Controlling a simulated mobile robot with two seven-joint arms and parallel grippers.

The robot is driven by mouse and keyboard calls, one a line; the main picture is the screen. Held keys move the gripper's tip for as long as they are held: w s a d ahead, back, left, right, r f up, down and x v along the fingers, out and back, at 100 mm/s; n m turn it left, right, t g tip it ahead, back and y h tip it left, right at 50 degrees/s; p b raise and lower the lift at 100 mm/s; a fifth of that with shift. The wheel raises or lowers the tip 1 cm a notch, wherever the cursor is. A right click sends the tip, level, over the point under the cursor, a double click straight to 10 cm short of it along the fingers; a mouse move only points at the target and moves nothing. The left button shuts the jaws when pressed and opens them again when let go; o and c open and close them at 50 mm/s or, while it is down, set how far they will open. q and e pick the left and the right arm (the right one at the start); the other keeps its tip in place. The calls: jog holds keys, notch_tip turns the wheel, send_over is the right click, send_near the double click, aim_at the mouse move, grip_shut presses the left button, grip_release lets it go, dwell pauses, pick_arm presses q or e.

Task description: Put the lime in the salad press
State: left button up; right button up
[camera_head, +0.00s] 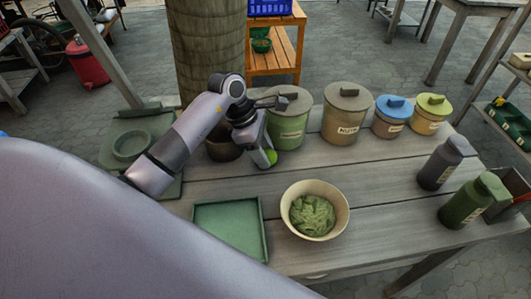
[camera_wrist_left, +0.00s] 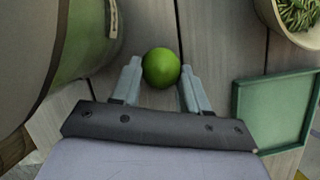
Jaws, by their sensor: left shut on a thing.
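The lime (camera_head: 271,157) is a small bright green ball between the fingertips of my left gripper (camera_head: 264,158). In the left wrist view, the lime (camera_wrist_left: 161,67) sits between the two fingertips (camera_wrist_left: 161,76), which are shut on it. The gripper holds it over the table, in front of the green canister. I cannot tell how high it is. A green flat piece with a raised round ring (camera_head: 132,145) lies at the table's left end and may be the salad press; my left arm covers part of it. My right gripper is not in view.
A cream bowl of greens (camera_head: 328,232) and an empty green tray (camera_head: 263,213) stand in front. A dark bowl (camera_head: 221,151) is behind my arm. Lidded canisters (camera_head: 346,125) line the back; two bottles (camera_head: 437,168) stand right. The table's middle (camera_head: 370,175) is clear.

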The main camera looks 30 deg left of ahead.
pick_arm(q)
notch_tip(320, 180, up, 20)
dwell(0.6)
